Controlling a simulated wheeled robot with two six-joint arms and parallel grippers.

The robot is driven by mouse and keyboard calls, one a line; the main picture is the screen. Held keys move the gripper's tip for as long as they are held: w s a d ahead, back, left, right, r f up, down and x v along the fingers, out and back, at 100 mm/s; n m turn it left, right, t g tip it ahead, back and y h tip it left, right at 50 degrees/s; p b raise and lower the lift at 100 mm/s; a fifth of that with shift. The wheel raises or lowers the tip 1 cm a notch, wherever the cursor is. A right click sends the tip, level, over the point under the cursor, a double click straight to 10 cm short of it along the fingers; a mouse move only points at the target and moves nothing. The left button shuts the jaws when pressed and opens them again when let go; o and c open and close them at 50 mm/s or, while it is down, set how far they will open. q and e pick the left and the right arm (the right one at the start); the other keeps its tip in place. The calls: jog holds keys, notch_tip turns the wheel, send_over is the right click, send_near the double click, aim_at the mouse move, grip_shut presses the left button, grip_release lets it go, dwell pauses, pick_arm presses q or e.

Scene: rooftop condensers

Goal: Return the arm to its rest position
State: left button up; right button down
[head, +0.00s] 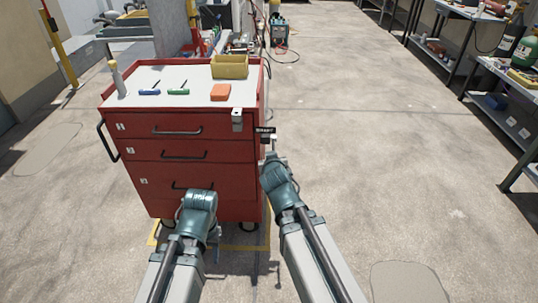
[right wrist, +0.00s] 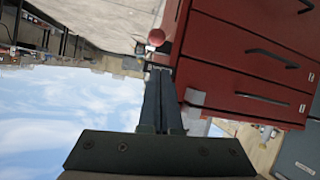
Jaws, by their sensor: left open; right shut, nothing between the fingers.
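My left arm (head: 198,205) reaches up from the bottom of the head view, in front of the red tool cart (head: 200,150). Its left gripper (head: 217,254) is open and hangs low before the cart, partly hidden by the arm. My right arm (head: 280,180) reaches to the cart's right front edge. The right gripper (head: 267,141) is beside that edge, small and partly hidden in the head view. In the right wrist view its fingers (right wrist: 159,75) are shut with nothing between them, close to the cart's red drawers (right wrist: 245,60). I cannot tell whether they touch the cart.
On the cart top stand a yellow bin (head: 230,67), an orange block (head: 220,92), blue and green tools, and a bottle (head: 117,78). A grey bracket (head: 237,120) sits at its front corner. Shelving (head: 520,110) lines the right; the floor between is clear.

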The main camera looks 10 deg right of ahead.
dwell(0.3)
jog(key=s+a+r+n+g+p, duration=0.1)
jog(key=s+a+r+g+p, duration=0.2)
jog(key=s+p, duration=0.4)
jog(key=s+a+r+n+g+p, duration=0.2)
jog(key=s+a+r+g+p, duration=0.1)
jog(key=s+a+g+p, duration=0.2)
jog(key=s+a+r+n+g+y+p, duration=0.1)
jog(key=s+a+r+g+p, duration=0.2)
jog(key=s+p, duration=0.6)
jog(key=shift+s+a+r+g, duration=0.15)
jog(key=shift+s+a+g, duration=0.5)
jog(key=shift+g, duration=0.25)
